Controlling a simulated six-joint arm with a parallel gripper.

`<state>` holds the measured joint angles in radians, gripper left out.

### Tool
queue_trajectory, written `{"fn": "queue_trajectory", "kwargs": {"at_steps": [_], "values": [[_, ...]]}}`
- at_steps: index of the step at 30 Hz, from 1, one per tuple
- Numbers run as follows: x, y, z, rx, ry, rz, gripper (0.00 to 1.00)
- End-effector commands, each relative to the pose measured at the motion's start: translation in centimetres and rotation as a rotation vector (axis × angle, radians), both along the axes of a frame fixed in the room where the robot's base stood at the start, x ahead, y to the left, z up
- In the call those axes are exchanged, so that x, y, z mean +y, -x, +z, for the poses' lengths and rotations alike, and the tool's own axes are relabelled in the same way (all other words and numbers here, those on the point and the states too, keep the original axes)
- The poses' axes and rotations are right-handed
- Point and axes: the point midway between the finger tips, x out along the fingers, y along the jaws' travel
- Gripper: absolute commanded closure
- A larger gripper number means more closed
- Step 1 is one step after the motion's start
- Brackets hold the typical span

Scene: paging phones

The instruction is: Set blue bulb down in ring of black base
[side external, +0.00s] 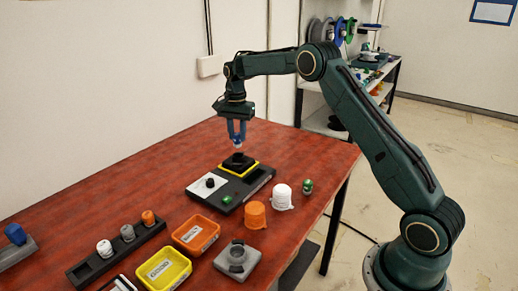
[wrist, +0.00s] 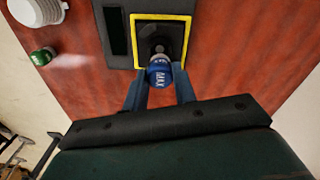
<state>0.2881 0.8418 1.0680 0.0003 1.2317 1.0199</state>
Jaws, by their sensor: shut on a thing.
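My gripper (side external: 237,130) points down over the table and is shut on the blue bulb. In the wrist view, the blue bulb (wrist: 159,73) with white lettering sits between the two blue fingertips of my gripper (wrist: 160,84). The black base (side external: 238,161), with its round ring, stands on a yellow-edged square of a dark panel. In the side view the bulb is a little above the ring, with a small gap visible. In the wrist view the bulb covers the near part of the black base (wrist: 162,36), so the ring's opening is partly hidden.
The dark panel (side external: 258,181) also carries a white plate with a black knob. Nearby are an orange cup (side external: 255,215), a white cup (side external: 282,196), a small green part (side external: 308,186), an orange tray (side external: 196,235), a yellow tray (side external: 163,271) and a grey fixture (side external: 237,260).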

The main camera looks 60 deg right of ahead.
Motion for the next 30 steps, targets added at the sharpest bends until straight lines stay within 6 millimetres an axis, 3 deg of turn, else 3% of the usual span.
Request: {"fn": "queue_trajectory", "kwargs": {"at_steps": [16, 30], "values": [[0.0, 0.1, -2.7, 0.002, 0.001, 0.000, 0.95], [0.0, 0.0, -2.8, 0.001, 0.001, 0.000, 0.95]]}}
